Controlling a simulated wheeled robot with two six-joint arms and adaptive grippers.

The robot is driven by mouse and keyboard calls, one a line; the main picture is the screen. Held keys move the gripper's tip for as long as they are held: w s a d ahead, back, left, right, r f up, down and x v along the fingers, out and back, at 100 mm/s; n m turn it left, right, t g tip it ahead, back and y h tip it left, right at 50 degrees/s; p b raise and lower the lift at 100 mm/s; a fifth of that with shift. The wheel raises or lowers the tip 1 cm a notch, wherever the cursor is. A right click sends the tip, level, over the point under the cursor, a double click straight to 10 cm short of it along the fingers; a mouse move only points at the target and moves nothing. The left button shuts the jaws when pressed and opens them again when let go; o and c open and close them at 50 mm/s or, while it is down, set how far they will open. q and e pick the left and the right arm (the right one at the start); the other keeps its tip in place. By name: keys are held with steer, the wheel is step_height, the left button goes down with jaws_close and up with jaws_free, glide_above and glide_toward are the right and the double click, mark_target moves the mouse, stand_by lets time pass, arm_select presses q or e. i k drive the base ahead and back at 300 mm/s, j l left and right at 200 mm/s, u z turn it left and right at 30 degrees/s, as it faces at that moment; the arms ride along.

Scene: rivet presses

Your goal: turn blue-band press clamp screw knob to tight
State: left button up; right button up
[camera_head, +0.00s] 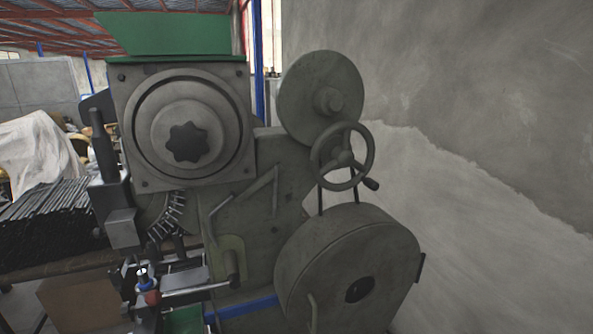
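A large grey press (262,205) fills the middle of the view, with a blue band (249,307) low on its base. A dark star-shaped knob (188,143) sits at the centre of a round stepped plate on the press's upper front. Nothing touches this knob. I cannot tell from the frame how tight it is, or whether it is the clamp screw knob. Neither my left nor my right gripper is in view.
A spoked handwheel (343,157) with a crank handle juts out on the right, below a grey disc (312,88). A large wheel housing (350,265) stands lower right. Dark rods (45,220) lie stacked at left. The wall and floor at right are bare.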

mark_target(127, 308)
steer(key=u, duration=1.2)
steer(key=i+j+z, duration=0.25)
steer(key=j, duration=0.25)
steer(key=i+j+z, duration=0.1)
steer(key=j+z, duration=0.15)
steer(key=j, duration=0.25)
steer(key=i+j+z, duration=0.1)
steer(key=j+z, duration=0.15)
steer(key=j, duration=0.3)
steer(key=j+z, duration=0.3)
steer(key=j, duration=0.25)
steer(key=i+j+z, duration=0.15)
steer(key=j+z, duration=0.25)
steer(key=i+j+z, duration=0.1)
steer(key=j+z, duration=0.7)
steer(key=j, duration=0.2)
